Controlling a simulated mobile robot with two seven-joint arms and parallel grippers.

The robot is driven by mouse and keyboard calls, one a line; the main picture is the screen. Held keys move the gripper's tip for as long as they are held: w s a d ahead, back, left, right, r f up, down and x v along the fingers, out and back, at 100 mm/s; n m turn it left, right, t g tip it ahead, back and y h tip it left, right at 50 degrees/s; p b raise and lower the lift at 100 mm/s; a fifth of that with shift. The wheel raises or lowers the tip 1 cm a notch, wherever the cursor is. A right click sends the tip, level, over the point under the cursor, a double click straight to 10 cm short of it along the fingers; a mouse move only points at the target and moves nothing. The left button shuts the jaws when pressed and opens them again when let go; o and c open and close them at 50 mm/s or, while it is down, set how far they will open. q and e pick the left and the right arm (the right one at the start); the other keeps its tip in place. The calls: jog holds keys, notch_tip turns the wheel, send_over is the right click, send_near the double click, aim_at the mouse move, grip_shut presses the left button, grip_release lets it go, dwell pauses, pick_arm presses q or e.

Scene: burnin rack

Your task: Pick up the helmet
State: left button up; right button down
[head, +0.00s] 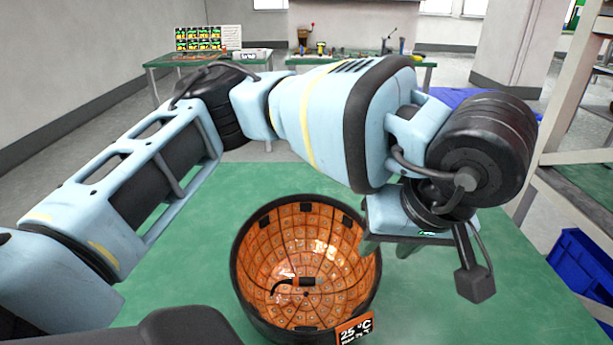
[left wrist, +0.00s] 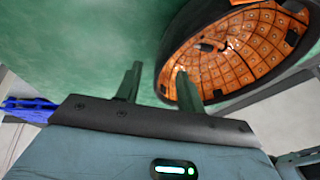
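The helmet (head: 310,262) lies open side up on the green table, with a dark rim and an orange tiled lining. A small black cable piece shows inside it. In the left wrist view the helmet (left wrist: 235,62) fills the upper right. My left gripper (head: 390,246) is open at the helmet's right rim. In the left wrist view the gripper (left wrist: 158,84) has one finger in front of the orange lining and the other over green table, with the rim between. I cannot tell whether either finger touches it. My right gripper is not in view.
The green table (head: 480,290) is clear around the helmet. An orange-black label reading 25 °C (head: 355,329) is at the helmet's front. A blue crate (head: 582,270) stands at the right, near a beige rack frame (head: 570,100). Green benches (head: 428,62) stand behind.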

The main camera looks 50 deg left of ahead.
pick_arm(q)
jog(key=shift+a+b+x, duration=0.15)
jog(key=shift+b+x, duration=0.1)
jog(key=shift+x, duration=1.05)
jog(key=shift+a+b+x, duration=0.2)
jog(key=shift+x, duration=1.1)
jog(key=shift+r, duration=0.2)
grip_shut()
